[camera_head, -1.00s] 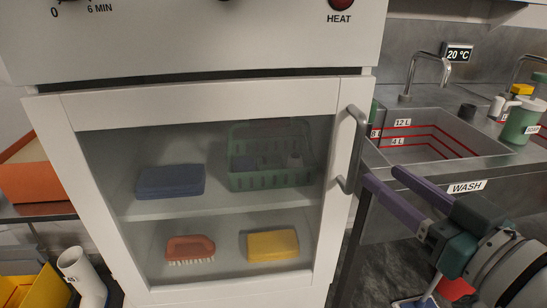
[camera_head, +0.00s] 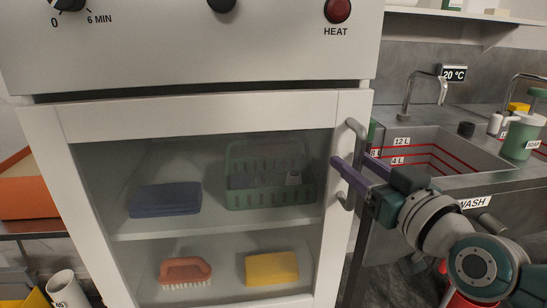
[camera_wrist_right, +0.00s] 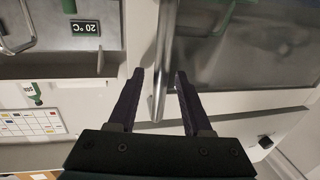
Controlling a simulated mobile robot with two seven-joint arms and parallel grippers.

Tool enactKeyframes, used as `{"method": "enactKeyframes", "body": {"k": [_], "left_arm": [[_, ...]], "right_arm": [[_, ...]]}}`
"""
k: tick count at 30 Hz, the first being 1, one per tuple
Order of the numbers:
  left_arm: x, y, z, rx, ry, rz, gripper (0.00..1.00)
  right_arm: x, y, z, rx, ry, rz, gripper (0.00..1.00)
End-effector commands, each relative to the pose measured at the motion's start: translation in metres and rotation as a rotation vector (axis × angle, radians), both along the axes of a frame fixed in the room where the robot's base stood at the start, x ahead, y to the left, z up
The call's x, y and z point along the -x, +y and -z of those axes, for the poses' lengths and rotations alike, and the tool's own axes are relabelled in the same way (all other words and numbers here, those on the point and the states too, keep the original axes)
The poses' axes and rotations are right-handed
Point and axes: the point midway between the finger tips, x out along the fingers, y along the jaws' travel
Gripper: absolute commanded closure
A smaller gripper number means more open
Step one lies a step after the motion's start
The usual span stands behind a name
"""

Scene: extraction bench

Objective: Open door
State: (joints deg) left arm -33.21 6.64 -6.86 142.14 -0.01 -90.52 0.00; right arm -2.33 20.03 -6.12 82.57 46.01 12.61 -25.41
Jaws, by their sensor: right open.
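The white cabinet door (camera_head: 345,110) has a glass pane and looks shut, or nearly so. Its grey bar handle (camera_head: 352,130) runs upright on the right side of the frame. My right gripper (camera_head: 350,166) is open at the handle's middle, one purple finger in front of the door frame and the other to the right of the bar. In the right wrist view the handle (camera_wrist_right: 162,60) runs between the two spread fingers of the gripper (camera_wrist_right: 157,78); contact cannot be told. My left gripper is not in view.
Behind the glass are a dark blue folded cloth (camera_head: 165,199), a green basket (camera_head: 270,200), an orange brush (camera_head: 185,270) and a yellow sponge (camera_head: 271,268). A steel sink (camera_head: 480,182) stands close on the right. An orange bin (camera_head: 28,195) is at the left.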

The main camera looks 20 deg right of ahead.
Motion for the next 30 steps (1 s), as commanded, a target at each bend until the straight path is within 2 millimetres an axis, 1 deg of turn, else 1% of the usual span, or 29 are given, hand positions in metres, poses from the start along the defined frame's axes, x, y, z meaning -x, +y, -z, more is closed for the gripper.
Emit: {"method": "enactKeyframes", "body": {"k": [6,19,30], "left_arm": [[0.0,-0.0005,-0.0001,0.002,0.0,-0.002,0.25],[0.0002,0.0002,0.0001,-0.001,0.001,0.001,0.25],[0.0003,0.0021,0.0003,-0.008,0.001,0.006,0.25]], "right_arm": [[-0.0002,0.0,-0.0002,0.0,0.0,0.0,0.52],[0.0,0.0,-0.0002,0.0,0.0,0.0,1.0],[0.0,0.0,-0.0002,0.0,0.0,0.0,1.0]]}}
